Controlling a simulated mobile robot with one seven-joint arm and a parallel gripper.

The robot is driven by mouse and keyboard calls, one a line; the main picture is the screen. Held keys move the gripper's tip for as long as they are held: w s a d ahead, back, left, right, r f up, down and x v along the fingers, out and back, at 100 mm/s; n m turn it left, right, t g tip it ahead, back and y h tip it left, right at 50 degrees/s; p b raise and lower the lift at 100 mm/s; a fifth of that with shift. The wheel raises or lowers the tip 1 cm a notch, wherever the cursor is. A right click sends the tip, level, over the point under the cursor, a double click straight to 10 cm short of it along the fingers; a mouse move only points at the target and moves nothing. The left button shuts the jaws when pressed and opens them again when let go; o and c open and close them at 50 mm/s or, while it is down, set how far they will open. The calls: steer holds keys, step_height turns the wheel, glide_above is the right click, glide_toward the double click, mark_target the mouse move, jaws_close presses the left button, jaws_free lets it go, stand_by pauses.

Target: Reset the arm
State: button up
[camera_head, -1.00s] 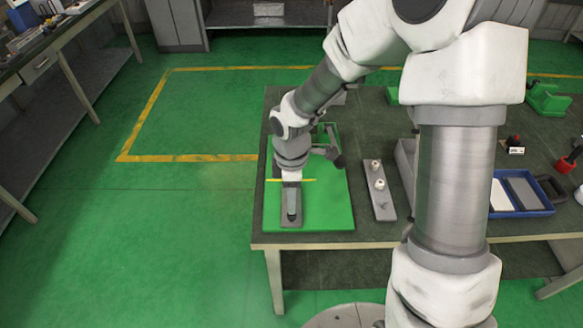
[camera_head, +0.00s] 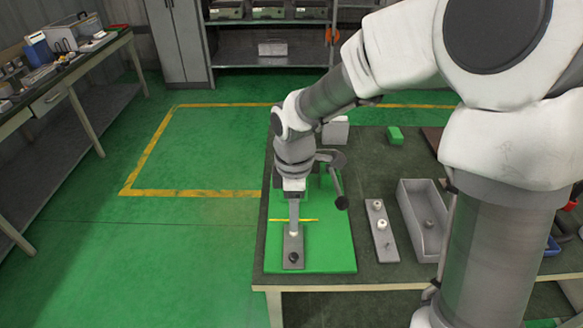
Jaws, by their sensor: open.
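My gripper (camera_head: 294,222) points down over the green board (camera_head: 338,255) at the near left of the workbench. It is open, seen edge-on and small. A small dark grey plate (camera_head: 293,262) with a dark round spot lies on the board just below and in front of my gripper. Something small and pale shows between the fingertips and the plate; I cannot tell whether they touch. A thin yellow strip (camera_head: 312,220) crosses the board near the fingers. My wrist and arm hide part of the board's back.
To the right are a grey plate with white knobs (camera_head: 382,242) and a grey open bin (camera_head: 424,240). A green block (camera_head: 395,135) sits farther back. My arm covers the bench's right side.

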steer(key=s+d+r+m+t, duration=0.5)
steer(key=s+d+r+m, duration=0.7)
steer(key=s+r+m, duration=0.3)
steer(key=shift+r+m+t, duration=0.3)
steer(key=shift+r+m, duration=0.35)
steer(key=shift+m, duration=0.65)
stand_by(0.7)
